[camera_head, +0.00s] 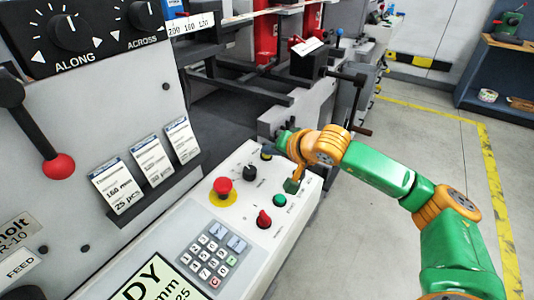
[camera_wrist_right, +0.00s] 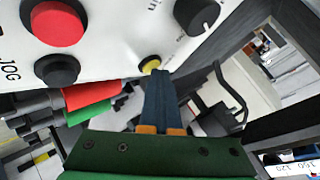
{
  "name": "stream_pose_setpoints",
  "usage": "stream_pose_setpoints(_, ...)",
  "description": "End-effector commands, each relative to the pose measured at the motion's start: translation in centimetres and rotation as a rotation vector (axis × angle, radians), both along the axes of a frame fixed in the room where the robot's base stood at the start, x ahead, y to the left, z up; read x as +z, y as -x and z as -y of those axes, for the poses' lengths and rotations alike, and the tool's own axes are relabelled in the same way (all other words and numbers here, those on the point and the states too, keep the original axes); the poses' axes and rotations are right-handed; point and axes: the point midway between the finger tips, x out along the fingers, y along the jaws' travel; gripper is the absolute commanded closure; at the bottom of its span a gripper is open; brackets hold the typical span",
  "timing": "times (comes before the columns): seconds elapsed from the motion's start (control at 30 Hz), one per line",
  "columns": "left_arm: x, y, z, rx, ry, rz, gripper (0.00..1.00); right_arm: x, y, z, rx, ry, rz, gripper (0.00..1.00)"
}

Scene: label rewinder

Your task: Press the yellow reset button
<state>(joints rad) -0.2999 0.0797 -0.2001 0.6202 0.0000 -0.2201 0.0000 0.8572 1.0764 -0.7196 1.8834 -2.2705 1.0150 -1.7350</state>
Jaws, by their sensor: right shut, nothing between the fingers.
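The yellow reset button (camera_wrist_right: 150,64) is a small round button in a dark collar on the pale control panel (camera_head: 190,225). In the head view, its spot at the panel's far end is largely covered by my right gripper (camera_head: 270,152). In the right wrist view, the right gripper's dark blue fingers (camera_wrist_right: 157,78) are shut and empty. Their tips overlap the lower right edge of the button. I cannot tell whether they touch it. My left gripper is in neither view.
Close by on the panel are a black knob (camera_head: 250,172), a red emergency stop (camera_head: 222,187), a green button (camera_head: 280,200), a red knob (camera_head: 264,219) and a keypad (camera_head: 212,253). Machine arms and a crank (camera_head: 358,129) stand behind. The floor to the right is clear.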

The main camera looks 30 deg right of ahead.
Motion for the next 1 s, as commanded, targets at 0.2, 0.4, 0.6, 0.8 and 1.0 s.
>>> stream_pose_setpoints(0.2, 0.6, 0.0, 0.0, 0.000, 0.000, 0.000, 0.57, 0.8, 0.1, 0.0, 0.000, 0.000, -0.001, 1.00)
stream_pose_setpoints(0.4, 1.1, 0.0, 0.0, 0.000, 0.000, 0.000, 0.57, 1.8, 0.2, 0.1, 0.001, 0.000, -0.001, 1.00)
stream_pose_setpoints(0.6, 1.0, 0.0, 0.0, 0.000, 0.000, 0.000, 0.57, 1.7, 0.2, 0.1, 0.001, 0.000, -0.001, 1.00)
stream_pose_setpoints(0.8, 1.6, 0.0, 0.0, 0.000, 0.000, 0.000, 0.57, 2.5, 0.3, 0.2, 0.000, 0.000, 0.000, 1.00)
stream_pose_setpoints(1.0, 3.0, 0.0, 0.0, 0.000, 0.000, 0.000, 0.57, 4.6, 0.5, 0.3, -0.001, 0.000, 0.001, 1.00)
